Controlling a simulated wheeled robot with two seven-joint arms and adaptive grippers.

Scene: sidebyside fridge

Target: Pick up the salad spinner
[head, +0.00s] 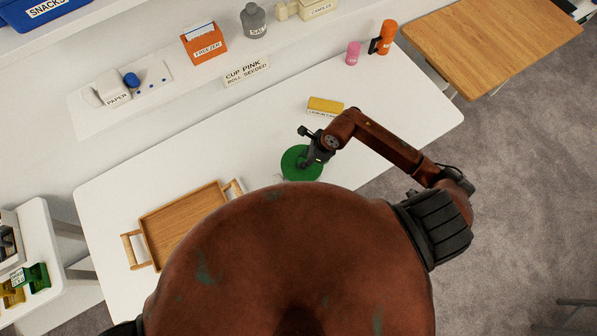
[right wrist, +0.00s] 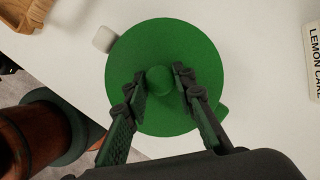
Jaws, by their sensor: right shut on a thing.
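The salad spinner is the round green-lidded thing (head: 291,166) on the white table, just beyond my body in the head view. In the right wrist view its green lid (right wrist: 165,45) fills the middle, with a round green knob (right wrist: 160,80) at its centre. My right gripper (head: 308,161) is over the lid. In the wrist view its two fingers (right wrist: 160,82) stand on either side of the knob, shut on it. Whether the spinner touches the table cannot be told. My left gripper is not in view.
A yellow box marked lemon cake (head: 325,106) lies beyond my right gripper. A wooden tray (head: 150,218) with handles is at the left. A pink cup (head: 353,53) and an orange bottle (head: 387,36) stand at the back right. The table's middle is clear.

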